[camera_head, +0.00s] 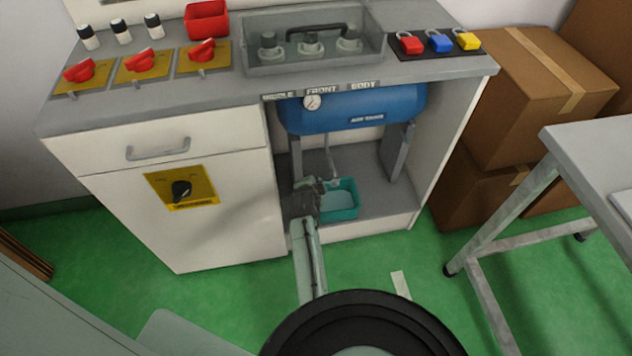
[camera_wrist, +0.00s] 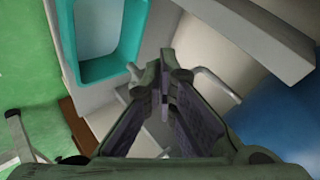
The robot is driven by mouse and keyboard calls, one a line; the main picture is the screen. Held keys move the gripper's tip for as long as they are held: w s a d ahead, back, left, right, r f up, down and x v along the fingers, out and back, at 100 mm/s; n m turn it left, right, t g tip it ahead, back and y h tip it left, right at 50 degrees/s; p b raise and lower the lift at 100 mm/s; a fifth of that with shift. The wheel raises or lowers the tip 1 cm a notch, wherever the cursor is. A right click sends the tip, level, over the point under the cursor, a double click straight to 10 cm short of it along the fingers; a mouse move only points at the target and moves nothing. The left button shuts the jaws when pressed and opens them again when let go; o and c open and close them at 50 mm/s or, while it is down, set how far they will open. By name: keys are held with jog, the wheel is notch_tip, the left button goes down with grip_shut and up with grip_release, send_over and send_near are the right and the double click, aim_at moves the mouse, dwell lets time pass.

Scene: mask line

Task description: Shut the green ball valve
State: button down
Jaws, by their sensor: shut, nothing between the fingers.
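I cannot make out a green ball valve handle in either view. A thin grey pipe (camera_head: 331,160) drops from the blue tank (camera_head: 350,108) in the open bay of the cabinet, and its lower end is beside my gripper (camera_head: 312,186). In the wrist view my gripper (camera_wrist: 168,85) points into the bay with its fingers together and nothing held. A bent pale pipe (camera_wrist: 217,82) passes just right of the fingers. A small grey fitting (camera_wrist: 134,72) shows just left of them. My fingers and arm hide part of this area, so contact is unclear.
A teal bin (camera_head: 343,213) stands on the bay floor right beside my gripper; its rim (camera_wrist: 142,25) shows in the wrist view. Tank legs (camera_head: 397,151) and the cabinet's side walls bound the bay. A grey table (camera_head: 590,150) and cardboard boxes (camera_head: 535,100) stand right.

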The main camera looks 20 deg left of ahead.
jog(key=shift+s+a+f+h+b, duration=0.15)
jog(key=shift+a+f+b, duration=0.1)
jog(key=shift+f+b, duration=0.45)
jog(key=shift+s+a+f+h+b, duration=0.15)
jog(key=shift+a+f+b, duration=0.05)
jog(key=shift+f+b, duration=0.5)
jog(key=shift+d+f, duration=0.1)
